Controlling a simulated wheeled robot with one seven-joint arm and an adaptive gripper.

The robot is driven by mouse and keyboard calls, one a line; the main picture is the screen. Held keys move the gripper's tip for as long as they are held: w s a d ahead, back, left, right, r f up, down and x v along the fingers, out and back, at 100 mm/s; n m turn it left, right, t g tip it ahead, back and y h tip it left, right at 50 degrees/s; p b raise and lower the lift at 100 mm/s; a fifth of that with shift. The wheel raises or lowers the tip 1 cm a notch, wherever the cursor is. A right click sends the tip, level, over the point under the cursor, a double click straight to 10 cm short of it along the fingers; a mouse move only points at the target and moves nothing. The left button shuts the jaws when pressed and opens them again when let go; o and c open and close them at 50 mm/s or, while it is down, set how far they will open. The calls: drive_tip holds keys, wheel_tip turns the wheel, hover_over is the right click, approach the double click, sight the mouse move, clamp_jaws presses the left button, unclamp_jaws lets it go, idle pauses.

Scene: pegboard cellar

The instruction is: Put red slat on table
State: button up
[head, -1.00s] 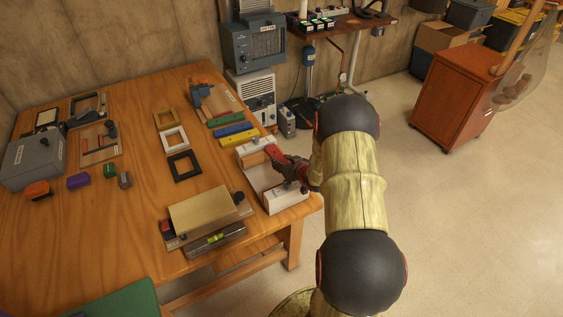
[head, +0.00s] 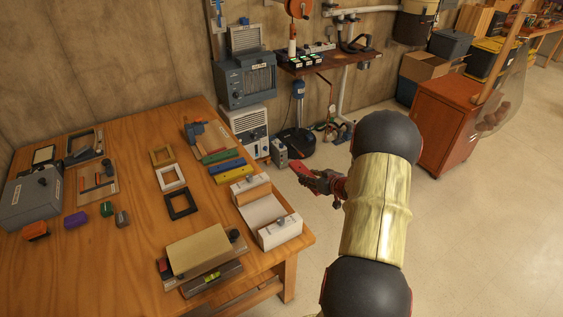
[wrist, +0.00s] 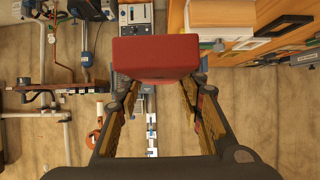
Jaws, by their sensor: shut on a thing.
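The red slat (head: 300,171) is in my gripper (head: 318,181), which is shut on it, to the right of the table's right edge in the head view. In the wrist view the red slat (wrist: 155,52) shows as a red block across the fingertips of my gripper (wrist: 158,88). The wooden table (head: 120,262) fills the left of the head view. The slat is off the table, apart from its edge; its exact height is hard to tell.
Green (head: 219,156), blue (head: 226,165) and yellow (head: 234,174) slats lie on the table. A white-ended fixture (head: 280,231) stands at its right edge. Dark (head: 181,204) and white (head: 171,178) frames lie left of them. Bare wood shows at the table's middle.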

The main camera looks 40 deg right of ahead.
drive_tip(key=shift+s+d+r, duration=0.1)
drive_tip(key=shift+s+d, duration=0.05)
drive_tip(key=shift+s, duration=0.05)
